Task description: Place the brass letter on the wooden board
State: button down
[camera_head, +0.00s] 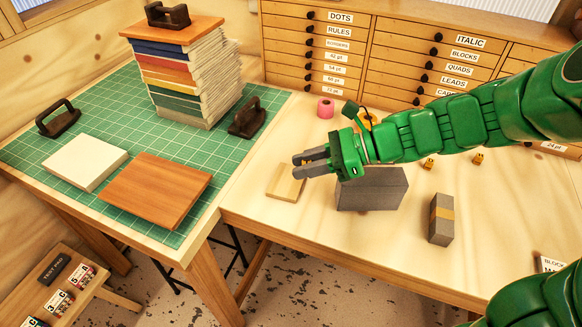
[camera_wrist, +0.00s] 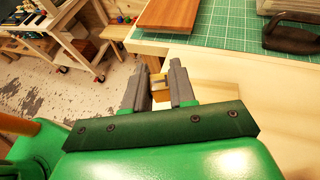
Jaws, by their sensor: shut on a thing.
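My gripper (camera_head: 301,164) reaches in from the right over the table. In the wrist view, my gripper (camera_wrist: 161,84) has its two grey fingers shut on a small brass piece, the brass letter (camera_wrist: 160,82); its shape is mostly hidden by the fingers. A small pale wooden board (camera_head: 284,188) lies flat on the light table below the fingertips. The board also shows in the wrist view (camera_wrist: 215,94), behind and beside the fingers. I cannot tell whether the letter touches it.
A grey block (camera_head: 370,192) stands under my wrist, and a banded grey block (camera_head: 441,220) stands further right. Two small brass pieces (camera_head: 428,163) (camera_head: 478,158) and a pink roll (camera_head: 325,107) lie behind. The green mat (camera_head: 110,110) at left holds a brown board (camera_head: 157,190) and stacked books (camera_head: 190,80).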

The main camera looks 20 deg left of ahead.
aim_at(292, 165)
jog(key=w+a+f, duration=0.4)
jog(key=w+f, duration=0.1)
jog(key=w+a+f, duration=0.2)
jog(key=w, duration=0.1)
jog(key=shift+w+a+f, duration=0.15)
jog(key=shift+w+f, duration=0.1)
jog(key=shift+f, duration=0.05)
jog(key=shift+w+a+f, duration=0.35)
jog(key=shift+w+f, duration=0.1)
jog(key=shift+f, duration=1.7)
jog(key=c, duration=0.9)
grip_release()
jog(key=shift+f, duration=0.1)
